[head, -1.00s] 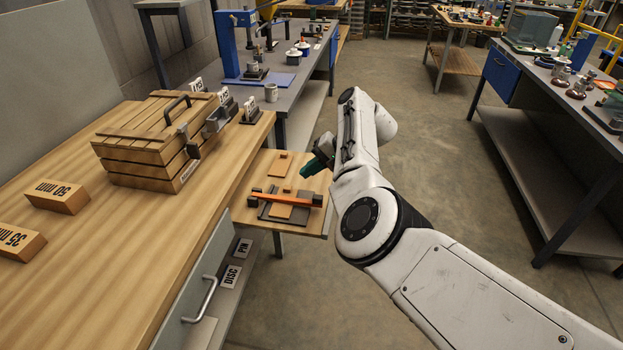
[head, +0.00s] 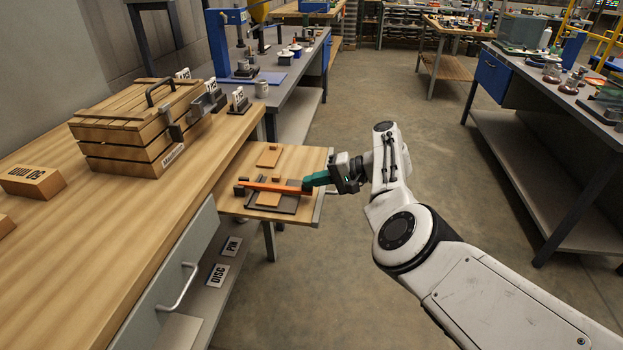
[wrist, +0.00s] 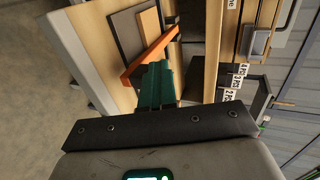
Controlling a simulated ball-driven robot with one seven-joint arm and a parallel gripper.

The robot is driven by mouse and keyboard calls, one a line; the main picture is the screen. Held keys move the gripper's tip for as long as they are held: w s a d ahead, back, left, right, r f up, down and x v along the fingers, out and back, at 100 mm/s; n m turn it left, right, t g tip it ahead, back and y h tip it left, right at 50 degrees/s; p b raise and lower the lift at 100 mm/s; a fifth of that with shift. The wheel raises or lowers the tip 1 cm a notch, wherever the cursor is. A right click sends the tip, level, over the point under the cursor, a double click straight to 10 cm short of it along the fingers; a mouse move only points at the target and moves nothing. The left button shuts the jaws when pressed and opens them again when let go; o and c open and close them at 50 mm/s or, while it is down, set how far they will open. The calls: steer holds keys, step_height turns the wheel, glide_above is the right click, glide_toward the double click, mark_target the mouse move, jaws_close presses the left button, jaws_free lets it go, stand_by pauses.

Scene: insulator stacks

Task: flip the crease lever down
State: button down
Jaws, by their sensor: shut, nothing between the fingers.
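The crease lever is a long orange bar (head: 272,187) lying across a dark plate (head: 287,206) on a small wooden side board. A tan piece (head: 268,200) lies on the plate under the bar. Dark blocks sit at the bar's two ends. My gripper (head: 309,182) has green fingers, shut and empty, at the bar's right end; I cannot tell whether they touch it. In the wrist view the orange bar (wrist: 150,57) runs diagonally just beyond the green fingertips (wrist: 158,68).
A wooden crate (head: 120,150) with a handle stands on the long bench (head: 60,250) at the left. The floor (head: 360,290) to the right is clear.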

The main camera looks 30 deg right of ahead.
steer(key=shift+s+d+f, duration=0.1)
steer(key=shift+s+f, duration=0.1)
steer(key=shift+f, duration=0.55)
steer(key=r+p+v, duration=0.1)
steer(key=v, duration=1)
steer(key=shift+w+p, duration=0.25)
steer(key=shift+p, duration=0.15)
steer(key=shift+r, duration=0.15)
steer(key=s+d+f+n+g+h+p, duration=0.15)
steer(key=s+f+h, duration=0.25)
steer(key=s+f, duration=0.5)
steer(key=s+f+g+h+p, duration=0.25)
steer(key=s+f, duration=0.45)
steer(key=s, duration=0.5)
steer(key=s+a+r+n+g+h+p, duration=0.1)
steer(key=s+a, duration=0.5)
steer(key=s, duration=0.6)
steer(key=s+a+r+n+g+h+p, duration=0.2)
steer(key=s+a, duration=0.4)
steer(key=s, duration=0.6)
steer(key=shift+a+r+n+h, duration=0.4)
steer(key=shift+r+n+h, duration=0.15)
steer(key=shift+n+h, duration=0.45)
